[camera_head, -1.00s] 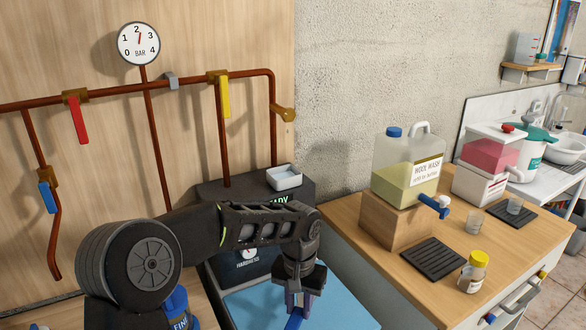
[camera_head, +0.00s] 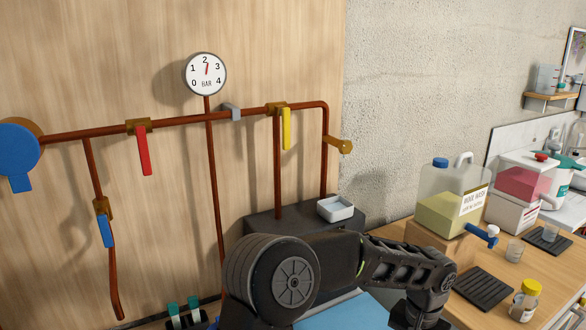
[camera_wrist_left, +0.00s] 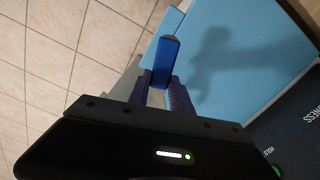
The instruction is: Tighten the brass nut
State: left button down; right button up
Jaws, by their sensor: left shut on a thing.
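A brass fitting (camera_head: 340,146), which looks like the brass nut, sits on a short stub to the right of the right-hand copper pipe. Its exact shape is too small to tell. My left gripper (camera_wrist_left: 160,82) is shut on a blue bar-like thing (camera_wrist_left: 165,58), seen in the left wrist view above a light blue surface. Most of this thing is hidden, so I cannot tell what it is. In the head view my left arm reaches to the lower right, far from the fitting, and its fingers are out of frame. My right gripper is not in view.
Copper pipes carry red (camera_head: 143,150), yellow (camera_head: 286,128) and blue (camera_head: 105,231) valve levers and a gauge (camera_head: 205,74) pointing near 2. A white dish (camera_head: 335,208) sits on a dark box below the fitting. A jug (camera_head: 450,205) and bottle (camera_head: 525,300) stand right.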

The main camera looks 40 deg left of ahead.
pick_arm(q)
jog(key=s+a+r+m+y+p, duration=0.25)
jog(key=a+r+y+p, duration=0.45)
jog(key=a+r, duration=1.15)
jog(key=a+r+m+t+y+p, duration=0.1)
jog(key=a+r+y, duration=0.2)
jog(key=r, duration=0.4)
jog(key=s+a+r+m+t+y+p, duration=0.1)
jog(key=a+r+t+y+p, duration=0.1)
jog(key=a+r, duration=0.3)
jog(key=s+a+r+m+t+y+p, duration=0.1)
jog(key=a+r+y, duration=0.4)
jog(key=r, duration=0.5)
jog(key=shift+a+t+p, duration=0.1)
jog(key=shift+t+p, duration=0.4)
jog(key=shift+t, duration=0.1)
jog(key=shift+f, duration=0.15)
